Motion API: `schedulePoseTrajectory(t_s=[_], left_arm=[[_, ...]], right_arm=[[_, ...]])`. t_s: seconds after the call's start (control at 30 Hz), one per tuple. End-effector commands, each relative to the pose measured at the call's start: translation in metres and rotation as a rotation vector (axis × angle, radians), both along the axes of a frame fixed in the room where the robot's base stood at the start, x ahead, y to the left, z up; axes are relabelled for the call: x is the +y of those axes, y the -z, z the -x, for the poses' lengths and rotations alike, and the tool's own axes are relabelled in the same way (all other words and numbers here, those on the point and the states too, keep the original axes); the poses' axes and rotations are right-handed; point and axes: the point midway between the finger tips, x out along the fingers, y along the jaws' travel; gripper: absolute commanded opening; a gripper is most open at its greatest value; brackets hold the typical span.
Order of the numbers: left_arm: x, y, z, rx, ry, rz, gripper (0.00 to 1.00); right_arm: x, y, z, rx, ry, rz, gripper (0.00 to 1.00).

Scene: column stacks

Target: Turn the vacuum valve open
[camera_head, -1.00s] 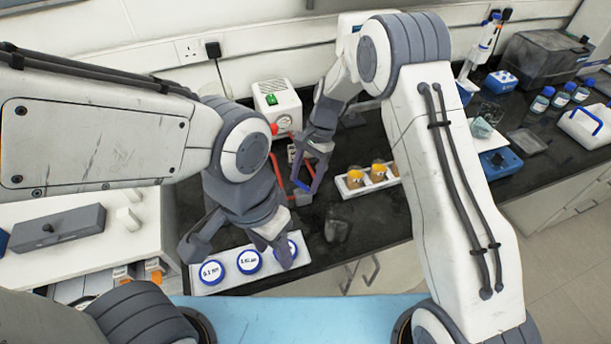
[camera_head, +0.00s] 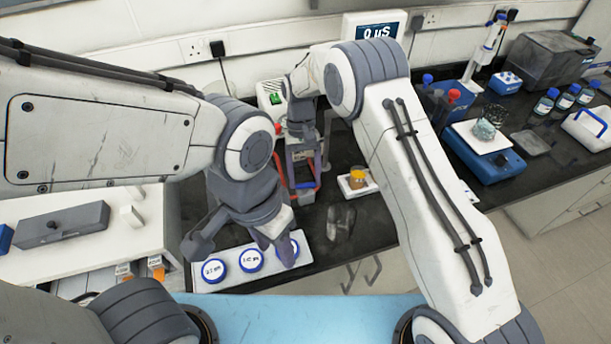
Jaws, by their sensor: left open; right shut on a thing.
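The white vacuum pump (camera_head: 268,94) with a green switch stands against the back wall, partly hidden by my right arm. Red tubing (camera_head: 279,168) runs down in front of it to the spot where the valve appears to be. My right gripper (camera_head: 302,180) points down there between the red lines. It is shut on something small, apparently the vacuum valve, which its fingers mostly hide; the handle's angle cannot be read. My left gripper (camera_head: 238,245) is open and empty, above a white tray (camera_head: 205,284) of round blue-rimmed containers.
A white holder with an amber-filled vessel (camera_head: 357,178) and a clear glass (camera_head: 341,222) stand right of my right gripper. A blue balance (camera_head: 487,160), bottles (camera_head: 545,100) and a dark box (camera_head: 550,60) are farther right. A grey block (camera_head: 62,224) lies on the left shelf.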

Motion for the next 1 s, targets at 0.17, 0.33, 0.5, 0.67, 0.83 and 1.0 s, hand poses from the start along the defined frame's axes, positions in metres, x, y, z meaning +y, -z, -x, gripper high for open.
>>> schedulePoseTrajectory(t_s=[0.17, 0.33, 0.5, 0.67, 0.83, 1.0], left_arm=[[0.0000, 0.0003, 0.0000, 0.000, 0.000, 0.000, 0.50], [0.0000, 0.0005, 0.0000, 0.000, 0.000, 0.000, 0.50], [0.0000, 0.0005, 0.0000, 0.000, 0.000, 0.000, 0.50], [0.0000, 0.0005, 0.0000, 0.000, 0.000, 0.000, 0.50], [0.0000, 0.0005, 0.0001, 0.000, 0.000, 0.000, 0.50], [0.0000, 0.0005, 0.0000, 0.000, 0.000, 0.000, 0.50]], right_arm=[[0.0024, -0.0017, -0.0019, -0.008, -0.093, -0.003, 0.14], [0.0029, -0.0019, -0.0018, -0.008, -0.145, -0.004, 0.14], [0.0030, -0.0020, -0.0019, -0.009, -0.167, -0.003, 0.14], [0.0031, -0.0020, -0.0019, -0.010, -0.173, -0.003, 0.14], [0.0032, -0.0020, -0.0020, -0.009, -0.173, -0.004, 0.14], [0.0030, -0.0017, -0.0017, -0.008, -0.172, -0.004, 1.00]])
